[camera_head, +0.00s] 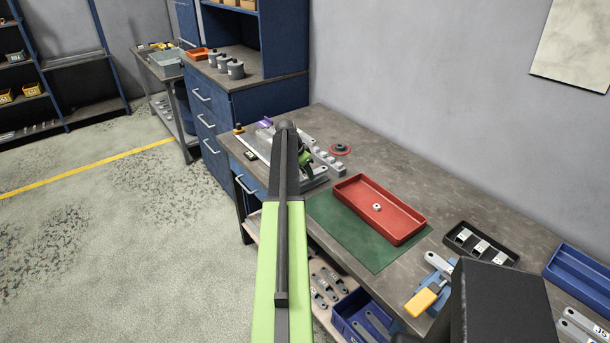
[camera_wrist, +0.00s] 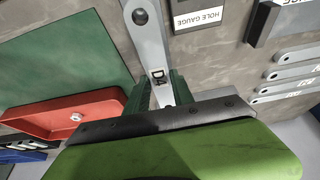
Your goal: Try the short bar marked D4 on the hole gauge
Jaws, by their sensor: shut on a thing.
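The short bar marked D4 (camera_wrist: 150,48) is light grey metal with a round dark hole towards its upper end in the wrist view. Its top end runs out of the frame. My gripper (camera_wrist: 161,97) is shut on the bar's lower part, near the D4 mark, with a green finger on each side. In the head view my arm hides most of my gripper (camera_head: 305,158) and the bar.
A red tray (camera_wrist: 30,118) with a small nut stands on a green mat (camera_wrist: 60,55), left of the bar. Several labelled bars (camera_wrist: 285,72) and a dark block (camera_wrist: 258,25) lie to the right. In the head view, a black tray (camera_head: 457,230) stands nearer on the bench.

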